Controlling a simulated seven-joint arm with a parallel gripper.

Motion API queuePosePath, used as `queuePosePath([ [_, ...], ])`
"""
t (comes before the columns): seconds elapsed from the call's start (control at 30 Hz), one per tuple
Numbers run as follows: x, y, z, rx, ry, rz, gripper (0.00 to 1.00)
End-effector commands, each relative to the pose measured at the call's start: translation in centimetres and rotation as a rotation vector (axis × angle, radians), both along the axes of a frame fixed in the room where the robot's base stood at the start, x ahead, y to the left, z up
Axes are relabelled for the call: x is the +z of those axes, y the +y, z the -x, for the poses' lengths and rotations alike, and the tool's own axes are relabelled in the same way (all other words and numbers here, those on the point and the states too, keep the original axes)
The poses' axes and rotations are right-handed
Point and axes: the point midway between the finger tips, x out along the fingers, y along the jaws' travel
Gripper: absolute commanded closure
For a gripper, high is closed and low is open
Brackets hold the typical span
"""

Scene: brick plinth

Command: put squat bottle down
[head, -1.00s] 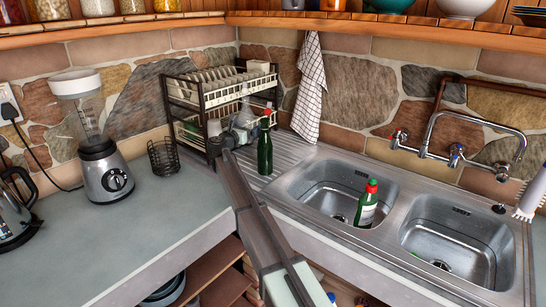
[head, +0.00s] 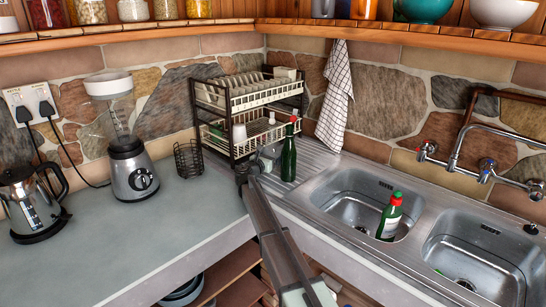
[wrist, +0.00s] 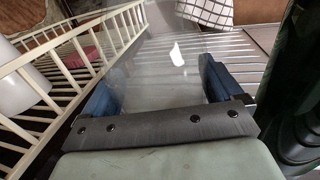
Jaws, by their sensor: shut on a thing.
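The squat bottle (wrist: 177,55) is a clear, see-through vessel. In the wrist view it fills the space between the two blue finger pads of my gripper (wrist: 158,88), which is shut on it. In the head view my gripper (head: 257,164) is low beside the dish rack, over the left end of the ribbed metal drainboard (head: 318,160). The bottle (head: 268,152) is small and faint there, partly hidden by the gripper. I cannot tell whether its base touches the drainboard.
A dark green bottle (head: 289,158) stands close on the right; it also shows in the wrist view (wrist: 299,85). The dish rack (head: 250,146) is close on the left. A green bottle with a red cap (head: 390,218) stands in the left sink basin (head: 345,205).

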Motion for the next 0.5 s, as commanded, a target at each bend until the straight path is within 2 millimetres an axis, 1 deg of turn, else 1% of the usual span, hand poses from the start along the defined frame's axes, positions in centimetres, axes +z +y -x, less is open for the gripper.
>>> queuePosePath([
  [0.37,-0.35,0.01,0.01,0.0,-0.001,0.001,0.6],
  [0.4,-0.47,0.0,0.0,0.0,-0.001,-0.001,0.06],
  [0.47,-0.43,0.0,0.0,0.0,-0.001,-0.001,0.0],
  [0.5,-0.43,0.0,0.0,0.0,-0.001,-0.001,0.0],
])
